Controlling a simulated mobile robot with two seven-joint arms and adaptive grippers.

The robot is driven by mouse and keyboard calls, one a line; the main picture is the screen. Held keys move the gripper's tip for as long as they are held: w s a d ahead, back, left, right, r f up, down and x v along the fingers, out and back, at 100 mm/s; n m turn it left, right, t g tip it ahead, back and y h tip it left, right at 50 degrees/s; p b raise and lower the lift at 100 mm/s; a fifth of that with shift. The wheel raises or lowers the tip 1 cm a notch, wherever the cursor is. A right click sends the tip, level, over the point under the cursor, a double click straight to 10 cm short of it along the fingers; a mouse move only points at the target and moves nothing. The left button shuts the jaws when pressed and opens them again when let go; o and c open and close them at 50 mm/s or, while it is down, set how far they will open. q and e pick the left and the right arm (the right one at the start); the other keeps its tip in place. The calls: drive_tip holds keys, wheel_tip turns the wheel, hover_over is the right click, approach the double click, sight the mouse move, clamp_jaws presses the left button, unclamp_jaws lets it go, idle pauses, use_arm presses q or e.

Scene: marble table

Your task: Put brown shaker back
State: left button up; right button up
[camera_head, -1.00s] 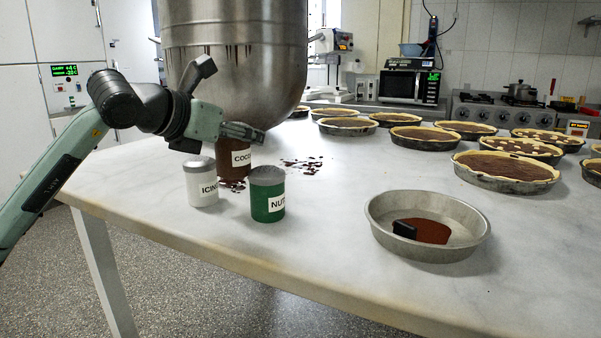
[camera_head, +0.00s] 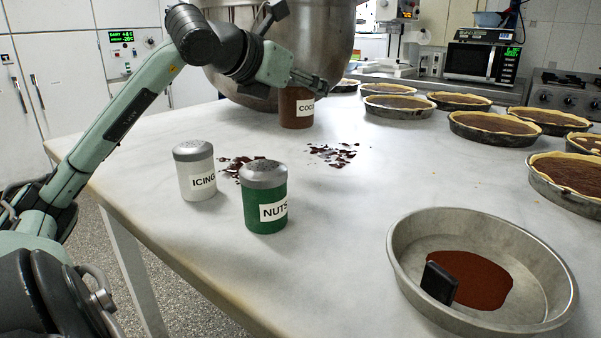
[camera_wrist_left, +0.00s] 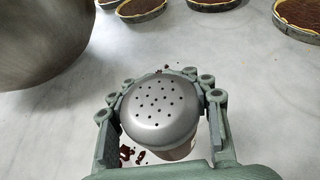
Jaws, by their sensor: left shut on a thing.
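The brown shaker (camera_head: 297,112), labelled "COCO…" with the rest of the word hidden, is upright in my left gripper (camera_head: 308,84). The gripper is shut around its upper part. In the left wrist view, the shaker's grey perforated lid (camera_wrist_left: 160,108) sits between the fingers. The shaker is beyond the other shakers, in front of the big metal bowl; I cannot tell whether its base touches the table. The white "ICING" shaker (camera_head: 195,171) and green "NUTS" shaker (camera_head: 265,198) stand upright on the marble table (camera_head: 330,225). My right gripper is not in view.
The large metal bowl (camera_head: 225,75) is close behind my left gripper. Dark crumbs (camera_head: 332,153) lie in two patches on the table. A metal pan (camera_head: 405,255) with brown powder and a dark block is at the right front. Several filled pies (camera_head: 492,127) line the right.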

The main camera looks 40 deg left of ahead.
use_arm(q)
wheel_tip(320, 180, down, 6)
drive_tip(key=shift+f, duration=0.2)
wheel_tip(320, 180, down, 3)
drive_tip(key=shift+w+f+b, duration=0.1)
drive_tip(key=shift+f+b, duration=0.05)
drive_tip(key=shift+b, duration=0.45)
drive_tip(key=o, duration=1.6)
drive_tip(key=shift+c, duration=0.2)
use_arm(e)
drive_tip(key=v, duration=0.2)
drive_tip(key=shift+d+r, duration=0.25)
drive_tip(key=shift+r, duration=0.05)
use_arm(q)
drive_tip(key=shift+f, duration=0.1)
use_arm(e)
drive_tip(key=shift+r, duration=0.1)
use_arm(q)
drive_tip(key=shift+s, duration=0.35)
drive_tip(key=v, duration=0.6)
drive_tip(key=shift+w+d, duration=0.1)
drive_tip(key=shift+s+r, duration=0.4)
drive_tip(key=shift+s, duration=0.2)
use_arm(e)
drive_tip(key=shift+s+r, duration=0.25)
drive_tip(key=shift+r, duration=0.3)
